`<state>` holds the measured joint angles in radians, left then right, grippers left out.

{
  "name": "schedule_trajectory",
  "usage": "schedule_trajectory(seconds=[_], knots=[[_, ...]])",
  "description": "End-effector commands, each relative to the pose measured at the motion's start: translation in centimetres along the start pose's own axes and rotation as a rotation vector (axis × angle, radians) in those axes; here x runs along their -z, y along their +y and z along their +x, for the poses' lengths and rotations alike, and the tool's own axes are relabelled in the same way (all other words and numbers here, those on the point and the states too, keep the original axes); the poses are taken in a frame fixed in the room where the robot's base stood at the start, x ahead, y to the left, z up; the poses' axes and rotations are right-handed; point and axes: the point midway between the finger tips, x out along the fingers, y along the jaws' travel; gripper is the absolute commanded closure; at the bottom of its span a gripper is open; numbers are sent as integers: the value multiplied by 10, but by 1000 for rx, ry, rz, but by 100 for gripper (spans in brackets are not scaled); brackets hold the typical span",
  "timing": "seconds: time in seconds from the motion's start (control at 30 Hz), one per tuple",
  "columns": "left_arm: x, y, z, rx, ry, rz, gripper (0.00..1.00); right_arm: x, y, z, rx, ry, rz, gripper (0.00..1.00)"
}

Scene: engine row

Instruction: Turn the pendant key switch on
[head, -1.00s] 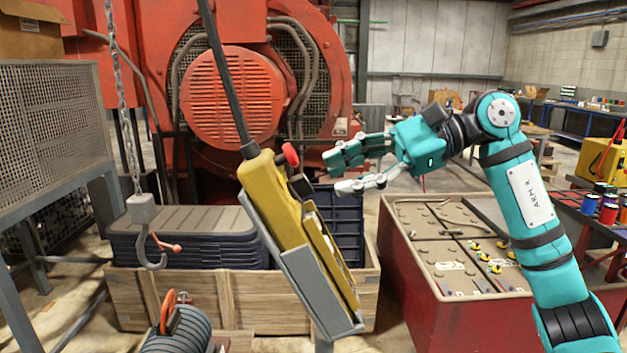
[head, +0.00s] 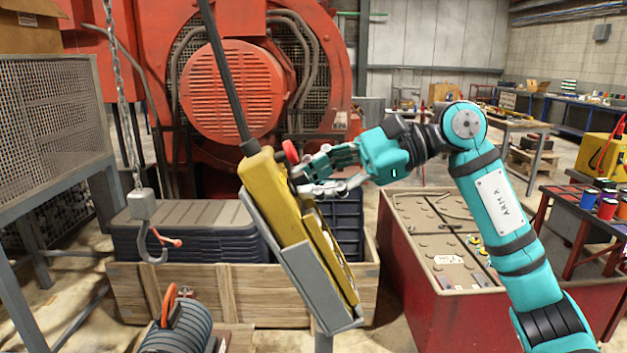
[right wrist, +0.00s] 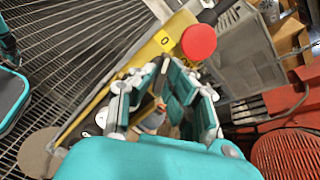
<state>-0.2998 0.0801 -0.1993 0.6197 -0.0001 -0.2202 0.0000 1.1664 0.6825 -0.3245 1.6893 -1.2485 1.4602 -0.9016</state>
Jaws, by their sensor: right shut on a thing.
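The yellow pendant (head: 268,185) hangs tilted from a black cable in a grey holder (head: 308,283). Its red button (head: 290,151) sticks out on the right side near the top. In the right wrist view, the red button (right wrist: 199,42) is just beyond my fingers, beside a yellow label marked 0 (right wrist: 165,40). My right gripper (head: 297,178) reaches in from the right, just below the red button. Its fingers are shut on the pendant's key switch, which they mostly hide. The key's angle cannot be told. The right gripper (right wrist: 163,68) also shows in the wrist view. My left gripper is not in view.
A chain with a hook (head: 150,245) hangs to the left of the pendant. A wooden crate (head: 195,296) with dark lids stands behind and below. A red cabinet (head: 445,320) stands under my right arm. A red engine (head: 235,95) fills the back.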

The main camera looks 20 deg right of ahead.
Motion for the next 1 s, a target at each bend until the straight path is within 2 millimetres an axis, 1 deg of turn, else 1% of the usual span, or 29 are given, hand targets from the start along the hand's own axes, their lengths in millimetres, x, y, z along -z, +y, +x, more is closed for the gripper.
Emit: schedule_trajectory(seconds=[0.27, 0.47, 0.67, 1.0], knots=[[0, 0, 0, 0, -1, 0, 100, 0, 0, 0, 1, 0, 7, 100], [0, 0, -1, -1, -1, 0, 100, 0, 0, 0, 7, 1, 63, 100], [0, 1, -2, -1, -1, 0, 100, 0, 1, -1, 22, 2, 191, 100], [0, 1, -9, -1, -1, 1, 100, -1, 2, -1, 56, 2, 505, 100]])
